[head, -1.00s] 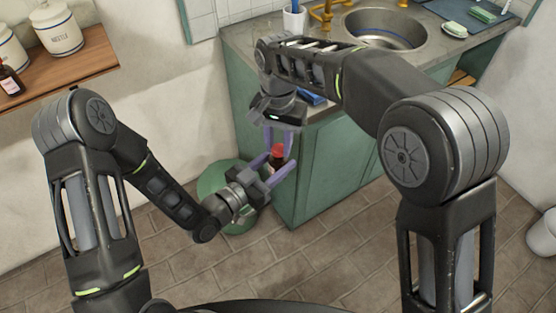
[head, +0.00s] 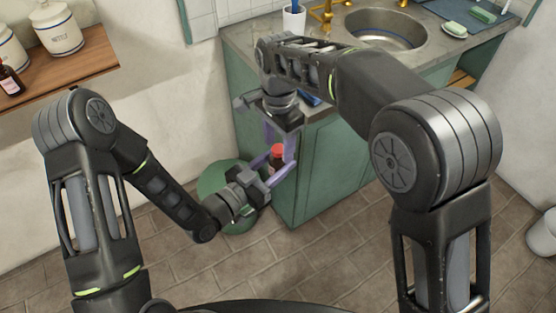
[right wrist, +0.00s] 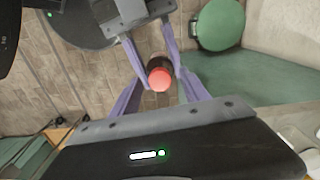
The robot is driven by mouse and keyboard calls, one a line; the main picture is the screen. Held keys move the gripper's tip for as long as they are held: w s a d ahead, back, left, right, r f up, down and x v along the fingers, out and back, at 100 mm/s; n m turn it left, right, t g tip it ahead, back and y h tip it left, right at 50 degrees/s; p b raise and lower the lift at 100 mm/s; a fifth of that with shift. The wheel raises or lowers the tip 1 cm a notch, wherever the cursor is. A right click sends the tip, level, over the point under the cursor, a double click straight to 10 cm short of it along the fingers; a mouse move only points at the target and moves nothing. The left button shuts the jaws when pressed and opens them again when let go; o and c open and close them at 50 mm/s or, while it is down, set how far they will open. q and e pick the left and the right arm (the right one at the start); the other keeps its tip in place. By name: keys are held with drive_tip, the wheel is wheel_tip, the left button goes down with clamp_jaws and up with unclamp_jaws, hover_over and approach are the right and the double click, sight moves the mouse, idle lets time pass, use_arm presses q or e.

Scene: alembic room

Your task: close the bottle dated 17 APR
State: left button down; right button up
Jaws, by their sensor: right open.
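A small dark bottle (head: 274,165) with a red cap (head: 277,150) is held upright in the air in front of the green cabinet. My left gripper (head: 272,172) is shut on its body from the side. My right gripper (head: 279,146) points down from above and is open, its purple fingers on either side of the cap. In the right wrist view, the red cap (right wrist: 159,78) is between the right fingers, with gaps at both sides. The bottle's date is not readable, and the cap hides most of the bottle there.
Another dark bottle (head: 10,79) with a pale label stands on the wooden shelf (head: 75,67) at left, near white canisters (head: 57,27). A green round object (head: 214,180) is on the floor behind the left gripper. The green cabinet (head: 325,165) with sink stands close behind the right gripper.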

wheel_tip(320, 180, up, 8)
drive_tip(key=shift+f, duration=0.25)
drive_tip(key=shift+f, duration=0.1)
